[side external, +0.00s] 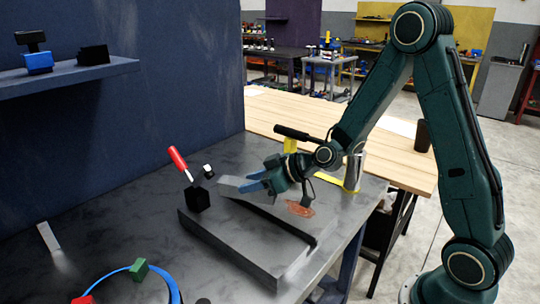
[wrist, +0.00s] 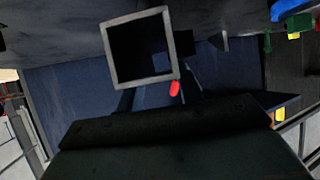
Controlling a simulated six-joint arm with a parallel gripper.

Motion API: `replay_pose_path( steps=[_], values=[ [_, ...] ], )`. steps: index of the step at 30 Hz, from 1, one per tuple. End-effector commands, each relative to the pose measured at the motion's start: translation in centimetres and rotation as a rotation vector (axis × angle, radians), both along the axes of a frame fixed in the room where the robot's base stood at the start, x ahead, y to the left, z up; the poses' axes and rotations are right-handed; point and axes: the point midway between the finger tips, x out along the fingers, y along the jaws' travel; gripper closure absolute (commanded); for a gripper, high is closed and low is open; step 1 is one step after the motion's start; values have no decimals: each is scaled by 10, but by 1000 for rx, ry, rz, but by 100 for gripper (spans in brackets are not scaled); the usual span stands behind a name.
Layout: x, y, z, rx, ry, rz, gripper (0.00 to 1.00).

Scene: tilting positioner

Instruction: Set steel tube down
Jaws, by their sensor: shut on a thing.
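The steel tube (side external: 232,183) is a light grey square bar above the grey positioner block (side external: 238,245) in the side view. My gripper (side external: 262,181) has blue fingers shut on it, and the tube juts out to the left. In the wrist view the tube (wrist: 145,82) shows its open square end at the upper middle. The fingers are mostly hidden there behind the tube and my dark wrist. The tube looks held above the block's back part; I cannot tell whether it touches anything.
A clamp with a red handle (side external: 178,158) and black base (side external: 198,199) stands just left of the tube. A blue ring (side external: 100,280) with green and red blocks lies front left. A metal cylinder (side external: 354,171) stands behind my gripper. A blue wall (side external: 170,90) rises behind.

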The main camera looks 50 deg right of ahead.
Motion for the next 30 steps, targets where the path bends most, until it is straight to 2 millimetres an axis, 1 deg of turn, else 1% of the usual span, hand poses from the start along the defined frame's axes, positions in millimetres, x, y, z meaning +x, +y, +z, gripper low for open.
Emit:
replay_pose_path(
  steps=[6,10,26,27,30],
  values=[
    [1,0,-18,2,-2,0,100],
    [1,0,-26,1,-4,-1,100],
    [1,0,-32,1,-4,-1,100],
    [0,0,-33,0,0,-1,60],
    [0,0,-33,-1,-1,0,42]
  ],
)
